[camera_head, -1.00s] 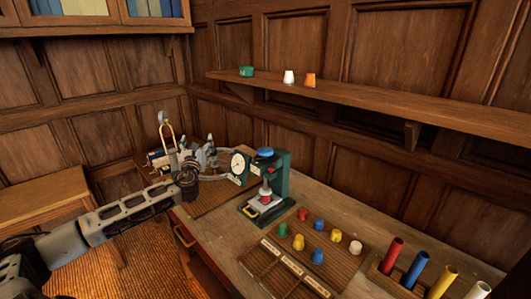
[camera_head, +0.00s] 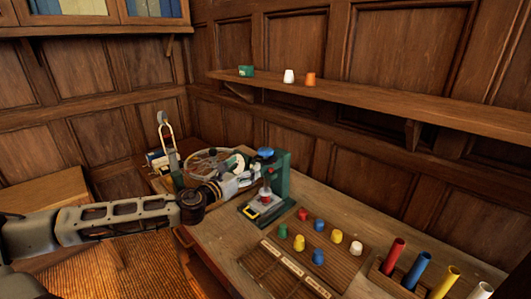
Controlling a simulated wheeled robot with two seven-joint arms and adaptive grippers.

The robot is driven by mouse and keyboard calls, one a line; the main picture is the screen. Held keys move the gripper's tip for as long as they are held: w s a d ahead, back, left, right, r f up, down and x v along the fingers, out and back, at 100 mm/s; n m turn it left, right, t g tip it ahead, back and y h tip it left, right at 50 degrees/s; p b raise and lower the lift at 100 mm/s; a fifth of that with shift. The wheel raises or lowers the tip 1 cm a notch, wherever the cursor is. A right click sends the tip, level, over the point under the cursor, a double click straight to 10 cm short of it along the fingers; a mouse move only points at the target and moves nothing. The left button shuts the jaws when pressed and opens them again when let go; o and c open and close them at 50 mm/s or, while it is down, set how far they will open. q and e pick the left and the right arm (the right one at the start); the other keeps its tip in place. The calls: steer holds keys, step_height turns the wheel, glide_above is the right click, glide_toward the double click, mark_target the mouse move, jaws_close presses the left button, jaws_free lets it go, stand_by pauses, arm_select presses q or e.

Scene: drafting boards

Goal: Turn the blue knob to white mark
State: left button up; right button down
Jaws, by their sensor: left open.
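A blue knob (camera_head: 265,154) sits on top of a green press-like device (camera_head: 283,172) on the wooden desk. A white mark cannot be made out at this size. My left gripper (camera_head: 248,173) is open, just left of the green device and lower than the blue knob. It looks empty and apart from the knob, though the gap is hard to judge. It partly covers the round dial behind it. Under the knob, the device has a red part above a pale plate with yellow. My right gripper is not in view.
A pegboard (camera_head: 326,262) with several coloured pegs lies in front of the device. A rack of coloured tubes (camera_head: 381,284) stands at the right front. A ring-shaped instrument (camera_head: 202,157) is behind my left gripper. A wall shelf (camera_head: 380,97) is above.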

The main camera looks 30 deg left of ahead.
arm_select(q)
steer(key=shift+w+a, duration=0.1)
steer(key=shift+w, duration=0.05)
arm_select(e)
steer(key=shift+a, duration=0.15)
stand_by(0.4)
arm_select(q)
steer(key=shift+w+a, duration=0.1)
steer(key=shift+w, duration=0.3)
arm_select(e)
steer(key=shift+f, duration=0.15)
arm_select(q)
steer(key=shift+w, duration=0.5)
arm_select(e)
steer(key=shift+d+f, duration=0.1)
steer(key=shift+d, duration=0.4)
arm_select(q)
steer(key=shift+w+d+b, duration=0.25)
steer(key=shift+w+b, duration=0.05)
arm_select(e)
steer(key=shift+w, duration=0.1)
arm_select(q)
steer(key=shift+w, duration=0.1)
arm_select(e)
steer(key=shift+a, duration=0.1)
